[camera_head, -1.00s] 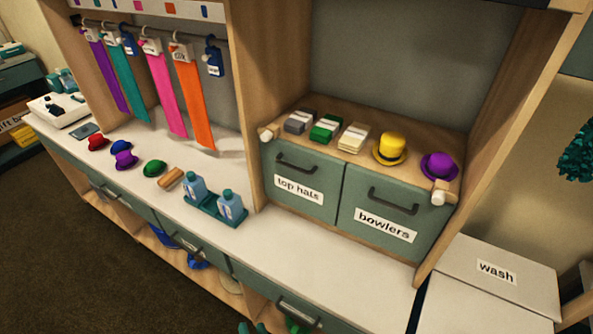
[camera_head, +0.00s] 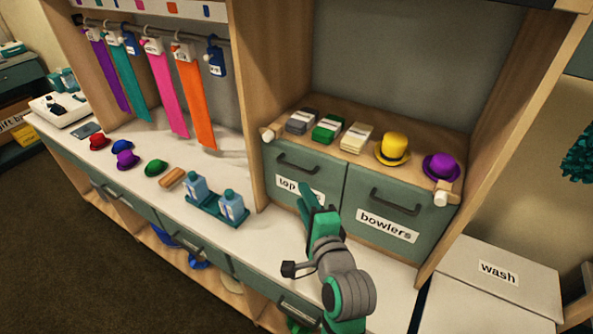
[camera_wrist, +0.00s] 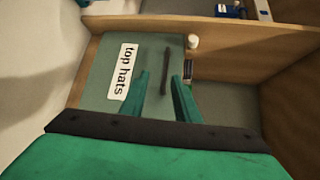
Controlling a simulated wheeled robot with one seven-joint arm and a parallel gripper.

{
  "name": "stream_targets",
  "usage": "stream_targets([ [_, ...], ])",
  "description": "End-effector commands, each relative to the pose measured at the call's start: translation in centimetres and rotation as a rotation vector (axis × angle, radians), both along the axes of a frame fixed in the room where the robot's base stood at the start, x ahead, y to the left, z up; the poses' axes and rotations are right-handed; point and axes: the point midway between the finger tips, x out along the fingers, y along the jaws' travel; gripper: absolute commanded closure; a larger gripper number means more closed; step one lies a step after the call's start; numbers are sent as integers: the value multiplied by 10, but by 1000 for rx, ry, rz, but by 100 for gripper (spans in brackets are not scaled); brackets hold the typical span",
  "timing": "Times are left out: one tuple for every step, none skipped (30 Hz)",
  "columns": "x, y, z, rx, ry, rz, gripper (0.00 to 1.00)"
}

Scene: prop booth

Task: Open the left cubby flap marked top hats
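The left cubby flap (camera_head: 280,181) is a grey-green panel, shut, with a dark bar handle (camera_head: 297,166) near its top and a white "top hats" label (camera_head: 285,184), partly hidden by my gripper. In the wrist view the flap (camera_wrist: 104,66) appears turned sideways, with its label (camera_wrist: 127,72) left of the handle (camera_wrist: 166,68). My gripper (camera_head: 309,193) is in front of the flap's lower right, below the handle. In the wrist view my gripper (camera_wrist: 162,85) has its two green fingers apart with nothing between their tips; the handle lies ahead of the gap, apparently untouched.
The shut "bowlers" flap (camera_head: 386,220) is just right. Folded cloths (camera_head: 327,131), a yellow hat (camera_head: 393,148) and a purple hat (camera_head: 440,167) sit on the cubby top. Bottles (camera_head: 232,205) stand on the counter left. A "wash" box (camera_head: 497,275) is at right.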

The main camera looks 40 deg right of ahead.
Motion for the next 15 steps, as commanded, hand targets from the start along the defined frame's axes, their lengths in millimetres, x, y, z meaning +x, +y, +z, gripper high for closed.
stream_targets([
  [-1,-5,7,10,-9,-5,71],
  [-1,-6,9,17,-10,-5,71],
  [-1,-7,11,24,-12,-5,71],
  [0,-8,12,26,-14,-5,71],
  [1,-8,13,28,-15,-4,71],
  [4,-8,13,30,-16,-3,71],
  [6,-9,12,32,-15,-2,71],
  [9,-9,11,32,-15,0,71],
  [14,-11,10,33,-14,0,71],
  [18,-13,10,32,-14,-1,71],
  [22,-15,9,31,-14,-2,71],
  [28,-18,8,31,-15,-3,71],
  [32,-21,7,31,-14,-3,71],
  [37,-23,6,32,-14,-4,71],
  [44,-26,5,30,-14,-5,71],
])
